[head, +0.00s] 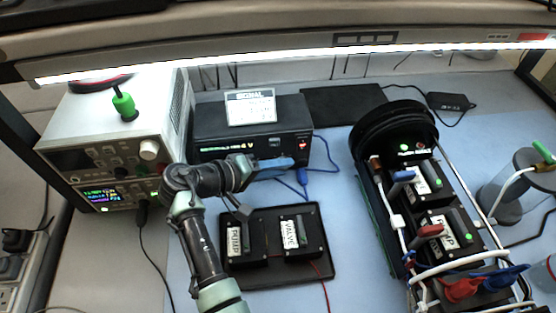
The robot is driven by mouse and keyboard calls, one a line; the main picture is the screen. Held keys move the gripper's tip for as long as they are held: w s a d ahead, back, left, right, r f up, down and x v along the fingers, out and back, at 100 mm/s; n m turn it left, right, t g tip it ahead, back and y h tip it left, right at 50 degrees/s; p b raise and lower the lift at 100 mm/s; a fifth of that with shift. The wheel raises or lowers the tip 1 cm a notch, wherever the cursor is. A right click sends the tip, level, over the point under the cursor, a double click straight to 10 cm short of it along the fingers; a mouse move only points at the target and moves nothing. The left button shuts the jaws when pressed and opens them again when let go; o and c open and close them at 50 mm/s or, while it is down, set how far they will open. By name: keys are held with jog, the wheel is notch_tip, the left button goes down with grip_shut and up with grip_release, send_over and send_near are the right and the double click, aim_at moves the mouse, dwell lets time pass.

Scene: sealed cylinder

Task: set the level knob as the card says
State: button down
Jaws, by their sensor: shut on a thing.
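A white card (250,107) stands on top of the black signal box (215,120) at the back middle. Its heading looks like "SIGNAL"; the smaller lines are too small to read. The box's front panel has a lit green and orange display (228,148) and a small red light (303,144) at right. My arm comes in from the bottom, and my gripper (284,165) is at the lower front of this panel, pointing right. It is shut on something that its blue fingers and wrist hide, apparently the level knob. The knob's pointer and scale do not show.
Stacked bench instruments (125,150) stand at left, near my arm. A black tray (318,265) with boxes marked PUMP and VALVE lies in front. A blue cable (325,150) leaves the signal box at right. A black rig (395,130) with levers and tubes fills the right.

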jog(key=y+p, duration=0.2)
jog(key=r+m+g+y+p, duration=0.1)
jog(key=p, duration=0.2)
jog(key=shift+d+y, duration=0.2)
jog(key=shift+y, duration=0.2)
jog(key=shift+w+d+m+g+y+p, duration=0.15)
jog(key=shift+m+g+y+p, duration=0.3)
jog(key=shift+y+p, duration=0.9)
jog(key=shift+f, duration=0.15)
jog(key=c, duration=0.6)
grip_release()
jog(key=v, duration=1.3)
